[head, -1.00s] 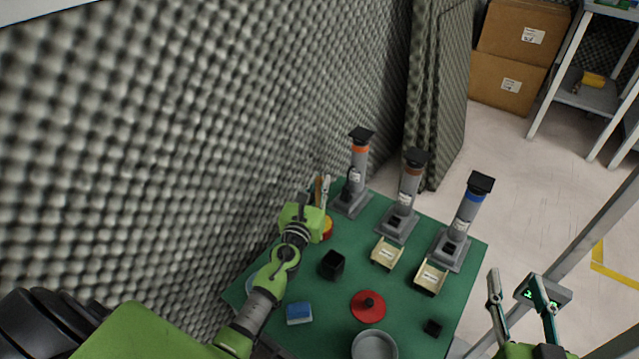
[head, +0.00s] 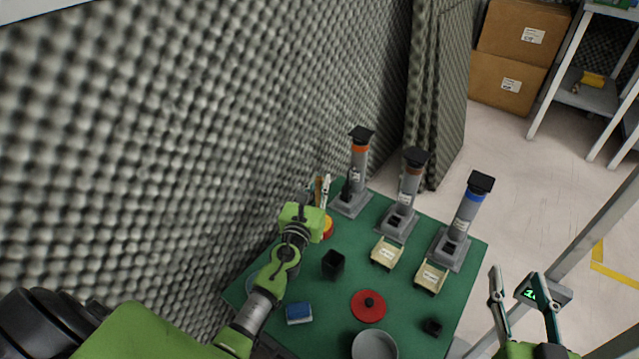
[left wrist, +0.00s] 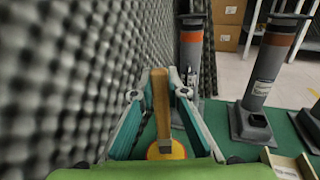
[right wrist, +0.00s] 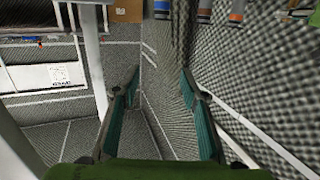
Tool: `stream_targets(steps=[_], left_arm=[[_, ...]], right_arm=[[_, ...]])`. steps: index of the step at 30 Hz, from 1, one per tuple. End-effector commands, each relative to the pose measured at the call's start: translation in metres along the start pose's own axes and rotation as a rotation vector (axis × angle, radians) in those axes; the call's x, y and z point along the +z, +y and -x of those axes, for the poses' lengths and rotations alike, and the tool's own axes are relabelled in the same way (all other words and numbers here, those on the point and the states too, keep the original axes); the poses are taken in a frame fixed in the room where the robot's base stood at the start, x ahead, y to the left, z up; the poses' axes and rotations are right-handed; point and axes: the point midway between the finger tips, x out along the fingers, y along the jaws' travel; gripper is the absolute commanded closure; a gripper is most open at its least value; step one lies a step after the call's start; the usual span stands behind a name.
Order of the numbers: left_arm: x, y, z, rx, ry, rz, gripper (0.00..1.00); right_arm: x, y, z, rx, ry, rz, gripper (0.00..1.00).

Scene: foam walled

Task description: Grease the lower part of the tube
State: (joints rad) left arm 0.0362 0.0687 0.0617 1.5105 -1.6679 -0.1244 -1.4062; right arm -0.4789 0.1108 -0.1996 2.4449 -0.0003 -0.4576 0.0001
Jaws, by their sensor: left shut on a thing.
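My left gripper (head: 319,186) is at the wall side of the green table, shut on a wooden-handled tool (left wrist: 161,100) that stands up between its fingers. The tool's working end is hidden. Three grey tubes stand in bases: one with an orange band (head: 358,165), one with a brown band (head: 409,185), one with a blue band (head: 467,211). The gripper is left of the orange-banded tube, apart from it. A round yellow-orange thing (head: 328,228) sits just below the gripper. My right gripper (head: 515,275) is open and empty, off the table's right side.
The foam wall (head: 200,150) is close on the left. A display (head: 545,293) stands by my right gripper.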

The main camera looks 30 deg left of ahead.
Motion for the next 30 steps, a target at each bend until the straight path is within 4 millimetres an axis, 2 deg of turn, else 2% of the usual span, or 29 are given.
stream_targets(steps=[30], left_arm=[[-0.002, 0.000, 0.000, 0.000, 0.000, 0.000, 1.00]], right_arm=[[-0.014, -0.002, -0.002, -0.005, 0.061, 0.000, 0.60]])
